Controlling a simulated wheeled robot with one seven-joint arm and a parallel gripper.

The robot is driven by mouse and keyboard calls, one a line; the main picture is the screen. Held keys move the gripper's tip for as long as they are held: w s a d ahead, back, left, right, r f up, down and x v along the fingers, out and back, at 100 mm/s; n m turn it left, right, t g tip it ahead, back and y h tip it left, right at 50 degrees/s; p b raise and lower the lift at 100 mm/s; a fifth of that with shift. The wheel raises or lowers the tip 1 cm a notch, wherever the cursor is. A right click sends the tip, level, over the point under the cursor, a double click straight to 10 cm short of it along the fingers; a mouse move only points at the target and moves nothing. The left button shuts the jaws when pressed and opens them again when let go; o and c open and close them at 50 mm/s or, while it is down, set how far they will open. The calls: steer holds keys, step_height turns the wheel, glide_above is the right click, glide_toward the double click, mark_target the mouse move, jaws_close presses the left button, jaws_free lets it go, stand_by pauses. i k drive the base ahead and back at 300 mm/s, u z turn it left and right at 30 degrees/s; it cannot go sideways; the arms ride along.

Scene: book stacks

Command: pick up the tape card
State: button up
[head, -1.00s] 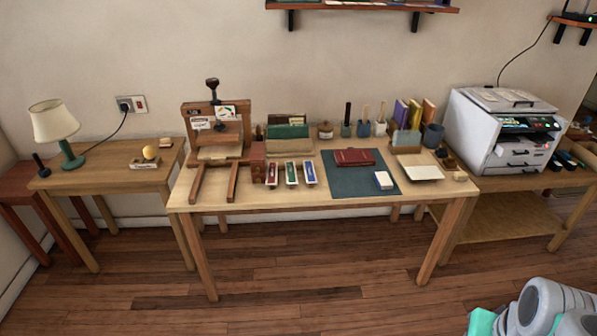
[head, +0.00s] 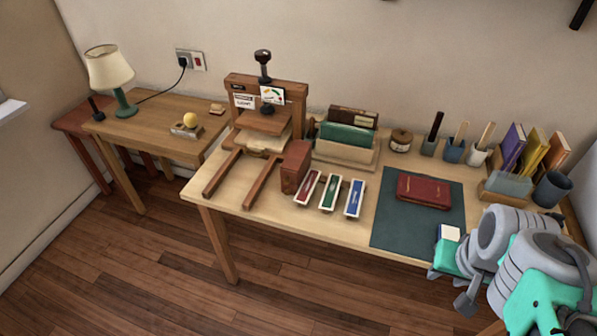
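I cannot tell for sure which thing is the tape card. Three narrow pale holders lie side by side at the table's front, with a red strip (head: 307,187), a green strip (head: 329,193) and a blue strip (head: 354,198). A small card with coloured marks (head: 272,95) and a white lettered card (head: 244,101) are on the wooden press (head: 297,92). My grey and teal arm is at the lower right, over the table's right front. A grey finger-like part (head: 466,298) hangs from it, away from these things. Its opening is unclear.
A dark red book (head: 423,190) lies on the green mat (head: 393,228); a white block (head: 449,233) is partly behind my arm. A reddish block (head: 296,166) stands beside the strips. A wooden rack (head: 345,151), several cups and upright books line the back. The left table holds a lamp (head: 109,69).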

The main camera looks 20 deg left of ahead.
mark_target(331, 192)
steer(key=u, duration=0.9)
steer(key=i, duration=0.9)
steer(key=u, duration=1.25)
steer(key=i, duration=0.15)
steer(key=u, duration=0.15)
